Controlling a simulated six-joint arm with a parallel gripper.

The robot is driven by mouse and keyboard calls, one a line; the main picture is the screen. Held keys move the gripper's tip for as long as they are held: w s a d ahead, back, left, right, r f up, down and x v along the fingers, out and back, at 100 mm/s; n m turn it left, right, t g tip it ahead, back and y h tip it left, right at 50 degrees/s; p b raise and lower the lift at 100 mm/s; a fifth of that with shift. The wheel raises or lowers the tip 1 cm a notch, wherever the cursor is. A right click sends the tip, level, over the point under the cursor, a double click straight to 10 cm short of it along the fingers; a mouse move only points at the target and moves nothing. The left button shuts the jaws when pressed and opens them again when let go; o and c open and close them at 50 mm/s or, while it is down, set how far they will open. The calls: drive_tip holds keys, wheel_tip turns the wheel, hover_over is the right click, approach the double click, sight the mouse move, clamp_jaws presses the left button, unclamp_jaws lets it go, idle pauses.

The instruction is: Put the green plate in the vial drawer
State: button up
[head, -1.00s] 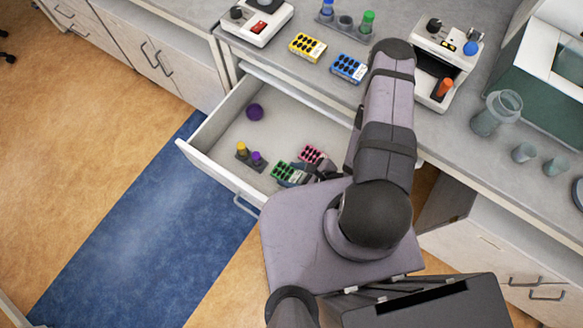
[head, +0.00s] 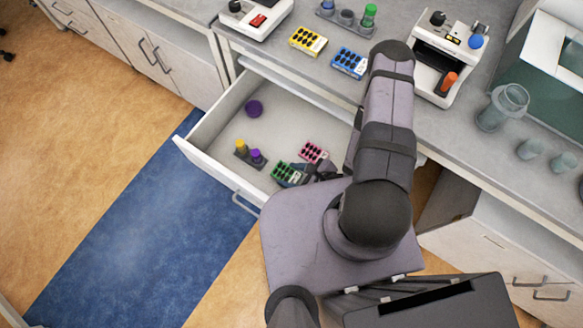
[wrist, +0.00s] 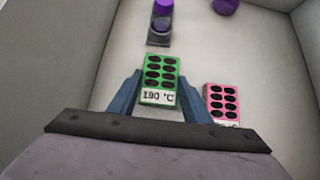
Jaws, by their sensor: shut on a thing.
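The green plate (head: 285,173) is a small block with dark wells. In the wrist view the green plate (wrist: 160,75) sits between the two blue fingers of my gripper (wrist: 158,92), with a "190 °C" label facing me. My gripper (head: 297,176) is shut on it, partly hidden by my arm in the head view. The vial drawer (head: 215,148) is pulled open, and the plate is inside its outline near the front. I cannot tell whether the plate touches the drawer floor.
A pink plate (head: 314,151) lies in the drawer close to the right of the green one. A small rack with yellow and purple vials (head: 250,153) and a purple ball (head: 254,108) are also inside. Yellow (head: 308,41) and blue (head: 349,63) plates stand on the counter.

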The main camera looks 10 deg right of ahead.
drive_tip(key=o, duration=1.1)
drive_tip(key=shift+r+p, duration=0.6)
drive_tip(key=shift+r, duration=0.2)
drive_tip(key=shift+s+d+r+p, duration=0.3)
drive_tip(key=shift+d+r+p, duration=0.1)
drive_tip(key=shift+d, duration=0.05)
drive_tip(key=r+p, duration=0.3)
drive_tip(key=r, duration=0.1)
drive_tip(key=s+r+p, duration=0.1)
drive_tip(key=r+p, duration=0.1)
drive_tip(key=shift+d+p, duration=0.3)
drive_tip(key=shift+p, duration=0.05)
drive_tip(key=shift+w+r+p, duration=0.1)
drive_tip(key=shift+r+p, duration=0.75)
drive_tip(key=shift+r, duration=0.15)
